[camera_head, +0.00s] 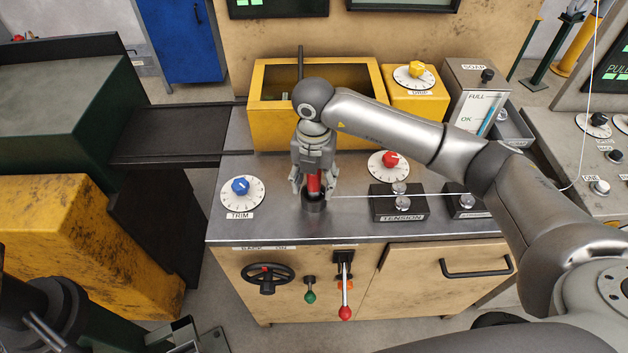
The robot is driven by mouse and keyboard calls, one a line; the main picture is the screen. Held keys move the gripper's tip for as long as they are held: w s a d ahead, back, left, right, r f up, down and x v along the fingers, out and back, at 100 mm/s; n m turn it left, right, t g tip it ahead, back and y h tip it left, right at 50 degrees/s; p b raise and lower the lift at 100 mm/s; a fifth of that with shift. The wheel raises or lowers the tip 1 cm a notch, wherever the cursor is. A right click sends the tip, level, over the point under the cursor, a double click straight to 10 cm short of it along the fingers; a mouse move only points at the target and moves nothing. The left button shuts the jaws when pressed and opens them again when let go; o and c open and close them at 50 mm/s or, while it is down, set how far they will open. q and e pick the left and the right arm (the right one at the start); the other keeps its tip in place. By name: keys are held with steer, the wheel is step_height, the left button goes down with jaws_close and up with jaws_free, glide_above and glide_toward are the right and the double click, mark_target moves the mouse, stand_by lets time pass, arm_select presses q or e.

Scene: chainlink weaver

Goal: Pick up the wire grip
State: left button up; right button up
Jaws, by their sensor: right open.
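The wire grip, as far as I can tell, is the red-handled tool (314,184) standing upright in a small dark round holder (314,203) on the metal worktop. My right gripper (314,188) points down over it. Its fingers are open, one on each side of the red handle. I cannot tell whether they touch it. The gripper body hides the top of the tool, and the holder hides its lower end. A thin white wire runs right from beside the holder. My left gripper is not in view.
A yellow open box (275,128) stands close behind the gripper. The TRIM dial (241,190) is to the left, a red-knobbed dial (390,163) to the right. The TENSION block (399,207) is also right, by the wire. Levers (345,290) and a handwheel (267,277) are on the cabinet front.

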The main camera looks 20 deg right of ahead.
steer(key=shift+f, duration=0.15)
steer(key=shift+c, duration=0.3)
jaws_close()
